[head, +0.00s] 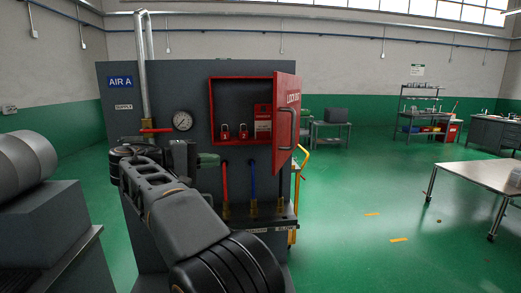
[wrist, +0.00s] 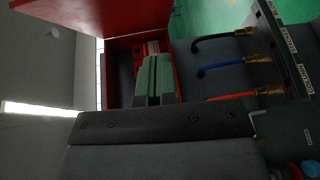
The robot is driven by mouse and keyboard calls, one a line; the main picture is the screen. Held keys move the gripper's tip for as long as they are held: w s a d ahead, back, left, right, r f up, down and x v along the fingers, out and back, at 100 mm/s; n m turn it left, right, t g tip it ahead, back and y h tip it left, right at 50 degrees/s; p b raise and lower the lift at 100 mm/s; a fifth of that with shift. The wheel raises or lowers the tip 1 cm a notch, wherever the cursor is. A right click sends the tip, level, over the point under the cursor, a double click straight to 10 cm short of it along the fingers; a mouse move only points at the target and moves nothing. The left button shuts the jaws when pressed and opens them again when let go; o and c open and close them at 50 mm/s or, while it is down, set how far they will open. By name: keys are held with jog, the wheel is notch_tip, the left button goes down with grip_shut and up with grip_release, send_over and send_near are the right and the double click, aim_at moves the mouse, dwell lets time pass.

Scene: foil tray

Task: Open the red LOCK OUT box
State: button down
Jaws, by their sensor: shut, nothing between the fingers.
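The red LOCK OUT box (head: 240,79) is mounted on the grey panel in the head view. Its door (head: 283,160) stands swung out on the right side, with a dark handle (head: 284,130) on its face. Inside are two red padlocks (head: 225,131) and a red tag or card (head: 263,122). My gripper (head: 212,160) is at the box's lower left in the head view. In the wrist view my gripper (wrist: 157,62) has its green fingers together and empty, in front of the open box (wrist: 120,42). The door (wrist: 150,15) shows at the top there, apart from the fingers.
Below the box, red (head: 225,180) and blue (head: 253,180) hoses run down to brass fittings on a ledge. A gauge (head: 182,121) and a pipe (head: 144,70) are left of the box. A steel table (head: 485,175) stands at right.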

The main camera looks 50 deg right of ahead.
jog(key=s+d+r+m+g, duration=0.1)
jog(key=s+d+r, duration=0.1)
jog(key=s+d, duration=0.5)
jog(key=d, duration=0.3)
jog(key=shift+s+d+r+m+g+h+p, duration=0.2)
jog(key=shift+s+m+g+h+p, duration=0.1)
jog(key=shift+m+g+p, duration=0.1)
